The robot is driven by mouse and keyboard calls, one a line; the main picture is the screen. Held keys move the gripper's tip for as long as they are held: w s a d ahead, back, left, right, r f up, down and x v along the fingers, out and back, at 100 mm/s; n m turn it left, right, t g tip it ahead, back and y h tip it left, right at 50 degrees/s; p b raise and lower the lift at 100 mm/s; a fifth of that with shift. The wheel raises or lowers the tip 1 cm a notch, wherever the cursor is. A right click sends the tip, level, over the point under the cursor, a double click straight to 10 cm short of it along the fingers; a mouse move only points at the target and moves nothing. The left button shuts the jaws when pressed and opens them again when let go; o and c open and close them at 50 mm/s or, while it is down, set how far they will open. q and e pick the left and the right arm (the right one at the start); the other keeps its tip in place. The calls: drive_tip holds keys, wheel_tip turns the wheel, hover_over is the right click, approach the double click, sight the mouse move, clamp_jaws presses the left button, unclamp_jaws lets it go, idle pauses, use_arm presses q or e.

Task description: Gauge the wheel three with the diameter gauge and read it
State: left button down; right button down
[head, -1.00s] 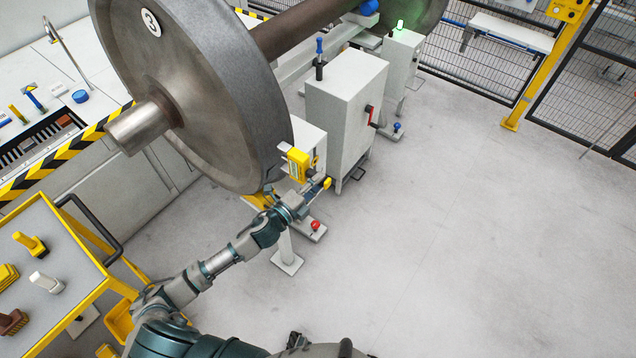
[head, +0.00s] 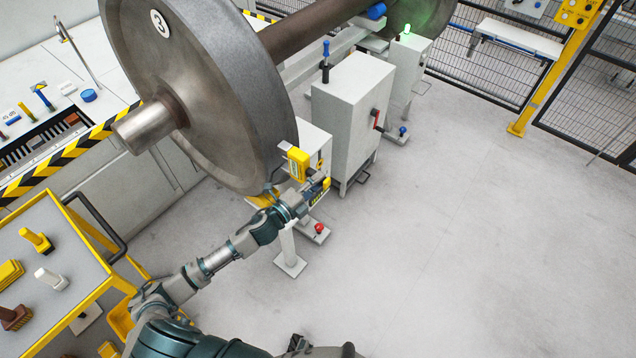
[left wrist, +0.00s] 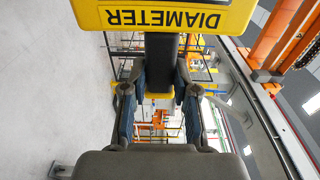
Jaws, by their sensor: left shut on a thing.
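Wheel three (head: 205,90) is the big grey steel disc at the left of the head view, marked with a round "3" plate. My left gripper (head: 306,197) is low beside its lower right rim; I cannot tell whether the tool touches the wheel. In the left wrist view the gripper (left wrist: 160,92) is shut on the dark grip of the diameter gauge (left wrist: 178,16), whose yellow plate reads DIAMETER upside down. A yellow box (head: 299,164) shows just above the gripper in the head view. No reading is legible. My right gripper is not visible.
A grey cabinet (head: 350,115) with a red handle stands right of the wheel. The axle (head: 312,28) runs to a far wheel (head: 418,18) near a green light. A yellow trolley (head: 72,262) with tools stands lower left. The floor at right is clear.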

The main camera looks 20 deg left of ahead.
use_arm(q)
drive_tip(key=shift+w+a+r, duration=0.1)
drive_tip(key=shift+w+a, duration=0.1)
drive_tip(key=shift+a, duration=0.3)
drive_tip(key=shift+w+a, duration=0.2)
drive_tip(key=shift+a, duration=0.25)
idle(1.0)
drive_tip(key=shift+s+d+p, duration=0.2)
drive_tip(key=shift+s+d, duration=0.1)
drive_tip(key=shift+d, duration=0.45)
drive_tip(key=shift+s+d+p, duration=0.2)
drive_tip(key=shift+s+d, duration=0.05)
drive_tip(key=shift+d, duration=0.45)
drive_tip(key=shift+s+d+p, duration=0.2)
drive_tip(key=shift+s+d, duration=0.15)
drive_tip(key=shift+d, duration=0.6)
drive_tip(key=shift+s+d+p, duration=0.2)
drive_tip(key=shift+s+d, duration=0.1)
drive_tip(key=shift+d, duration=0.6)
drive_tip(key=shift+s+d+p, duration=0.2)
drive_tip(key=shift+s+d, duration=0.15)
drive_tip(key=shift+d, duration=0.6)
